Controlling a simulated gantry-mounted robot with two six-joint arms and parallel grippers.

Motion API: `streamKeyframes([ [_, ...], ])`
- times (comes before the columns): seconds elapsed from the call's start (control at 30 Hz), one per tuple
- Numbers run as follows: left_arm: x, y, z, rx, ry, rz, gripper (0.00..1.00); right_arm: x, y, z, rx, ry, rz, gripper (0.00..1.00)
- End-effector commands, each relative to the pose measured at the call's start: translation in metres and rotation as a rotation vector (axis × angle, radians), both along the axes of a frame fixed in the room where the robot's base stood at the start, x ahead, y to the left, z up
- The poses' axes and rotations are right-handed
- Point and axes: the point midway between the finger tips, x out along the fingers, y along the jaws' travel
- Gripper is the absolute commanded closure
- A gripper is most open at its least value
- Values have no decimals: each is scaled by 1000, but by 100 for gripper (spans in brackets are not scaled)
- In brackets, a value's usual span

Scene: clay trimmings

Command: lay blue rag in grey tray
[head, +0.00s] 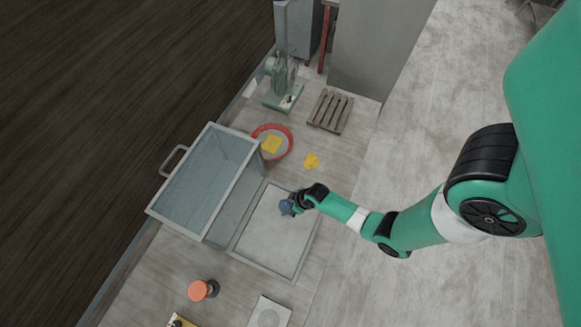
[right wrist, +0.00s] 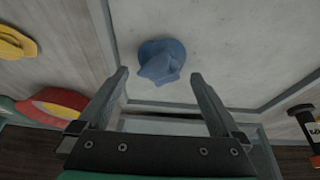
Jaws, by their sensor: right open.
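The blue rag (head: 286,208) is a small crumpled heap inside the grey tray (head: 268,242), toward its right side in the head view. In the right wrist view the rag (right wrist: 162,60) appears to rest on the tray's pale floor (right wrist: 225,50). My right gripper (head: 294,203) is over the tray, right by the rag, and covers part of it in the head view. In the right wrist view its two fingers (right wrist: 160,76) are spread apart with nothing between them, and the rag shows just beyond their tips. My left gripper is not in view.
A glass-sided box (head: 208,180) with a handle stands left of the tray. A red bowl (head: 287,132) holds something yellow; a yellow rag (head: 311,161) lies nearby. A wooden pallet (head: 331,111) and a green machine (head: 283,85) are behind. An orange-topped jar (head: 200,290) stands in front.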

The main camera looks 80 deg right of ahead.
Motion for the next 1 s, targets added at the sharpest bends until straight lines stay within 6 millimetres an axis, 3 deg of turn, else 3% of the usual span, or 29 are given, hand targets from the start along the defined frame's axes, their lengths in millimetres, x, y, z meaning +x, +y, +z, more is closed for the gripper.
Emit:
streamKeyframes([
  [0.13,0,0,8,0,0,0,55,-4,1,13,0,0,-1,0],
  [0.27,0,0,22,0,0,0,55,-14,4,41,-1,-1,-1,0],
  [0.4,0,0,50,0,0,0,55,-27,7,79,0,0,-2,0],
  [0.53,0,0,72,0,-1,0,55,-37,9,102,-1,0,-1,0],
  [0.7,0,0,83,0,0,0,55,-44,11,114,0,0,-1,0],
  [1.0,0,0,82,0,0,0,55,-45,11,113,0,0,0,0],
])
